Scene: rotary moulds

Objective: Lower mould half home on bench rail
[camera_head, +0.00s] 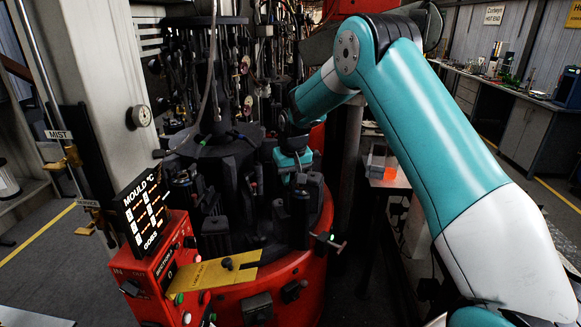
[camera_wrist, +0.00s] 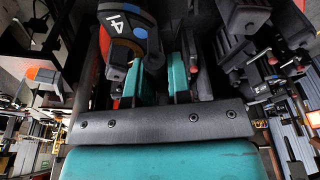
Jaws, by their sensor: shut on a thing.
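My gripper (camera_wrist: 163,80) has its two teal fingers close together in the wrist view, shut on a dark metal mould half (camera_wrist: 118,42). The mould half carries a white number mark, a blue dot and an orange patch. It lies beyond and to the left of the fingertips, and its gripped part is mostly hidden by them. In the head view my gripper (camera_head: 297,177) is small, among the dark mould parts of the red rotary machine (camera_head: 322,215). The held piece is hard to separate from the machine there. I cannot make out the bench rail with certainty.
A red control box (camera_head: 165,275) with a lit mould display (camera_head: 146,210) stands at front left. A yellow plate (camera_head: 225,272) lies on the machine's front. A small stand (camera_head: 392,183) bears an orange item, right of the machine. A long workbench (camera_head: 520,110) runs along the right wall.

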